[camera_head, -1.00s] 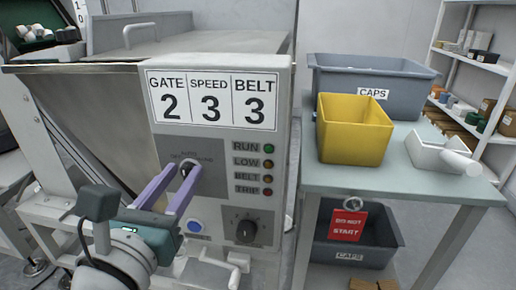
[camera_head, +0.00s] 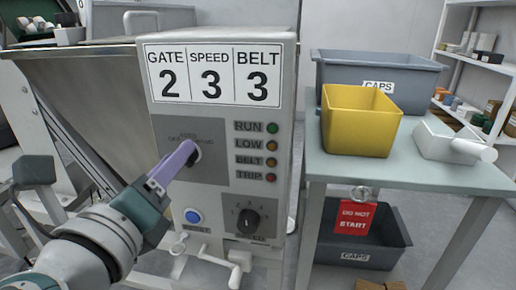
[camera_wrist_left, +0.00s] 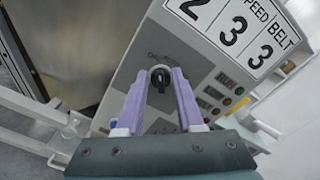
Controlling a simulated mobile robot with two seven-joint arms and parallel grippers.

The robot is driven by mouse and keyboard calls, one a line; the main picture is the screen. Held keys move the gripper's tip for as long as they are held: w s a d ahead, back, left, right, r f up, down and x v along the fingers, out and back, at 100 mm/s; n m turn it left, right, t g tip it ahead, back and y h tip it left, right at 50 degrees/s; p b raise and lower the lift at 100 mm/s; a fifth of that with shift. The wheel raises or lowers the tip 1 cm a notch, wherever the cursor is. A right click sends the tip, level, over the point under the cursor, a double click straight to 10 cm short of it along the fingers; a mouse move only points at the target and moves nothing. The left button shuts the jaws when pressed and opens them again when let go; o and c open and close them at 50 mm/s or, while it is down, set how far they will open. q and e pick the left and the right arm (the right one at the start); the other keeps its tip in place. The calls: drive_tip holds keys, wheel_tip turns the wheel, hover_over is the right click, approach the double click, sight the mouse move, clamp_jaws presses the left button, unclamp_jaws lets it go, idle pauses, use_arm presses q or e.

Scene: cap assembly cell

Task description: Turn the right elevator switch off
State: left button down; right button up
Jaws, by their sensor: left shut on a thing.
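The control panel (camera_head: 217,212) has a selector switch (camera_head: 195,152) on a dark grey plate, with a partly covered label above it. My left gripper (camera_head: 188,150) reaches in from the lower left, its purple fingers at the switch. In the left wrist view the black switch knob (camera_wrist_left: 160,78) sits between the two fingertips (camera_wrist_left: 161,72), and the gripper is shut on it. The knob's exact setting is hard to read. My right gripper is not in view.
Below the switch are a blue button (camera_head: 193,216), a black dial (camera_head: 248,219) and a crank handle (camera_head: 236,262). Indicator lamps (camera_head: 271,145) run down the right side. A table (camera_head: 440,165) at the right holds a yellow bin (camera_head: 358,125) and a grey caps bin (camera_head: 345,66).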

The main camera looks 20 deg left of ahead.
use_arm(q)
drive_tip(key=shift+n+b, duration=0.3)
drive_tip(key=shift+n, duration=0.3)
drive_tip(key=c, duration=0.9)
unclamp_jaws()
drive_tip(key=shift+s, duration=0.1)
drive_tip(key=b+v, duration=0.1)
drive_tip(key=v, duration=0.8)
drive_tip(key=shift+s+b, duration=0.4)
